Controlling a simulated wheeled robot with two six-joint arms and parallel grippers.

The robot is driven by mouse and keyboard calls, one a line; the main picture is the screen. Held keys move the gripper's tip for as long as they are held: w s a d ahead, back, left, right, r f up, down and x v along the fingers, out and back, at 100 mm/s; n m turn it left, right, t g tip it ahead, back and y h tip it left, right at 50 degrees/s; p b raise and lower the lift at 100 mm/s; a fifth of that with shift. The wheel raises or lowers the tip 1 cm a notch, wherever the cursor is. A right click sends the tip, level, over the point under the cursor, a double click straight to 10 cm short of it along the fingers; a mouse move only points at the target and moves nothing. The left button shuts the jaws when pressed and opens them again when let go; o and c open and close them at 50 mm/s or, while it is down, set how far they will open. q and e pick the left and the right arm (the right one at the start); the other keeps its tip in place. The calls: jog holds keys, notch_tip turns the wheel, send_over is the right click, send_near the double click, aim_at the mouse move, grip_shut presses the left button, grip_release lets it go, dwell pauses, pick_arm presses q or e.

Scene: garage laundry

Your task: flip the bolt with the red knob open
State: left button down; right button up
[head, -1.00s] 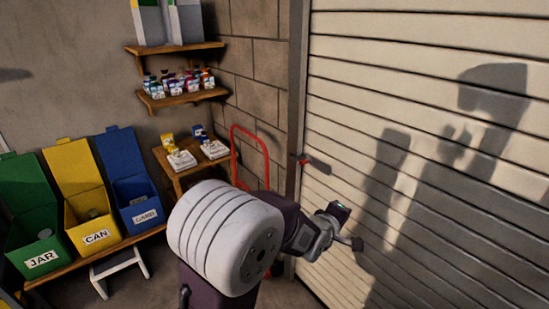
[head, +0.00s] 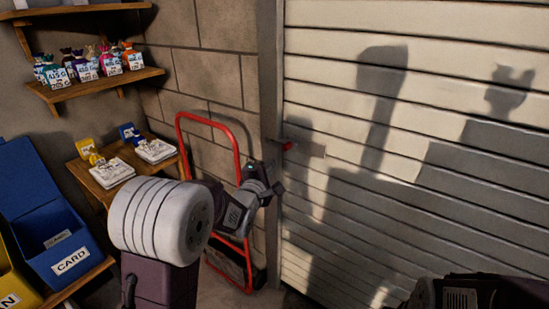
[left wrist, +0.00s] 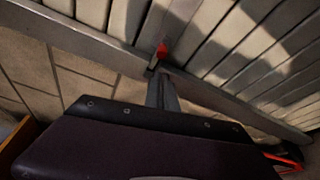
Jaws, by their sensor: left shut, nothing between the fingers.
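The bolt's red knob (head: 289,146) shows at the left edge of the roller door, by the grey door post, on a small dark fitting. It also shows in the left wrist view as a red spot (left wrist: 162,50) against the door rail. My left gripper (head: 279,187) is shut and empty, a little below and left of the knob in the head view. In the left wrist view its fingers (left wrist: 157,73) point at the knob and their tips overlap its lower edge. I cannot tell whether they touch it. Part of my right arm shows at the lower right; its fingers are not visible.
The slatted roller door (head: 420,110) fills the right side. A red hand truck (head: 181,135) stands against the block wall behind my left arm. A small wooden table (head: 103,186) holds white packs. A blue CARD bin (head: 60,245) and a shelf (head: 90,88) are at left.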

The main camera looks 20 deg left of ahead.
pick_arm(q)
send_near(283, 143)
jog(key=w, duration=0.3)
jog(key=w+f, duration=0.1)
jog(key=shift+w+a+f, duration=0.1)
jog(key=shift+w+a, duration=0.1)
jog(key=shift+a, duration=0.1)
pick_arm(e)
jog(key=shift+w+a, duration=0.1)
jog(key=shift+a, duration=0.15)
